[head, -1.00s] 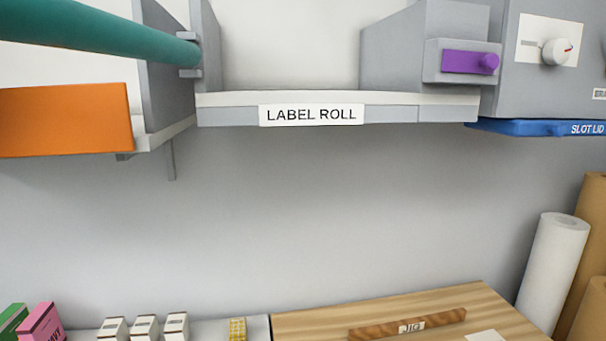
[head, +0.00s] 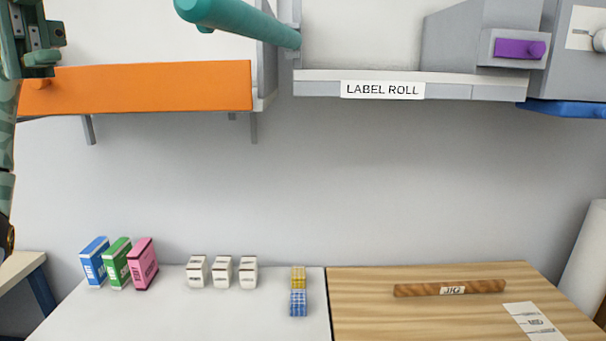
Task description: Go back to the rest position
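My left arm rises along the left edge of the head view, dark green. Its upper end, which looks like my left gripper (head: 38,42), is at the top left corner, beside the orange front panel, partly cut off by the picture edge. I cannot tell whether its fingers are open or shut, and I see nothing held in it. My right gripper is out of view.
An orange-fronted shelf unit (head: 140,88), a teal bar (head: 240,20), the label roll shelf (head: 460,90) and a purple slider (head: 515,48) are on the wall. Below are a white table (head: 200,315) with several small boxes and a wooden board (head: 400,320) with a jig strip (head: 450,288).

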